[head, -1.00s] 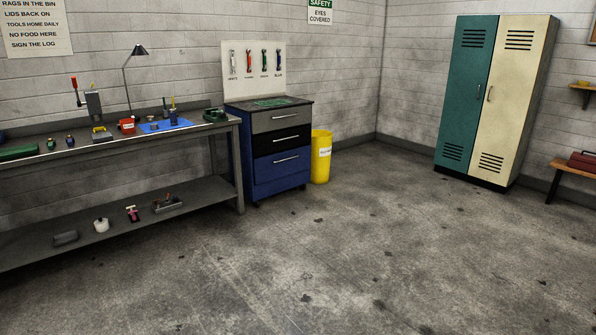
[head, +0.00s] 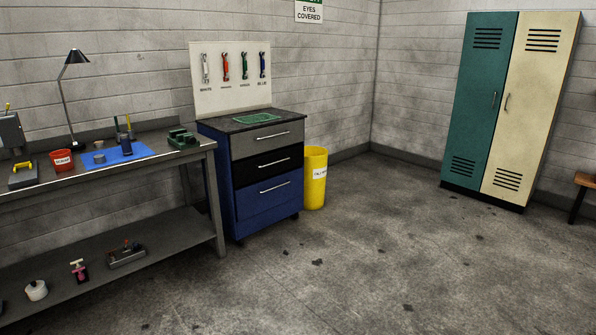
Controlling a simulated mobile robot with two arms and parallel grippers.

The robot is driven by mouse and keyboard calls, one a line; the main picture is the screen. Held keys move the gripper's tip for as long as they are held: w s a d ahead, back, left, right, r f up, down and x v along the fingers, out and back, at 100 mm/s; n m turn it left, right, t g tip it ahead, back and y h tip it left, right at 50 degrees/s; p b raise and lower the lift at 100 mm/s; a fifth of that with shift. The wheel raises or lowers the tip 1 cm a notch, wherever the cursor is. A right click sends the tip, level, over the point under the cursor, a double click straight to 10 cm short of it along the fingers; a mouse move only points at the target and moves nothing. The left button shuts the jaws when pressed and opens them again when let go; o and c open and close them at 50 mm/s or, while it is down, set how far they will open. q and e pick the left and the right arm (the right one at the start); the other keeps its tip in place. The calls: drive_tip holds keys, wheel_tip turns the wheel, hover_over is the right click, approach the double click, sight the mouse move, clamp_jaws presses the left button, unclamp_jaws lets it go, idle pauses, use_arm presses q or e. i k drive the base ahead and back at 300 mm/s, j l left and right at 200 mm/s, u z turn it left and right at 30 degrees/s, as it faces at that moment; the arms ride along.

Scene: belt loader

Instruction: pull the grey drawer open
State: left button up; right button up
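The grey drawer (head: 267,138) is the top drawer of a blue cabinet against the back wall, in the middle left of the head view. It is shut, and a silver bar handle (head: 272,135) runs across its front. Below it are a black drawer (head: 267,165) and a blue drawer (head: 263,195), both shut with similar handles. Neither of my grippers shows in the head view.
A workbench (head: 205,147) with tools and a lower shelf stands left of the cabinet. A yellow bin (head: 315,185) stands close on its right. A green and cream locker (head: 508,110) is at the right. The floor (head: 370,260) before the cabinet is mostly clear.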

sight(243, 144)
drive_tip(key=i, duration=0.7)
drive_tip(key=i+l+u, duration=0.1)
drive_tip(key=i, duration=0.6)
drive_tip(key=i+l, duration=0.15)
drive_tip(key=i, duration=0.6)
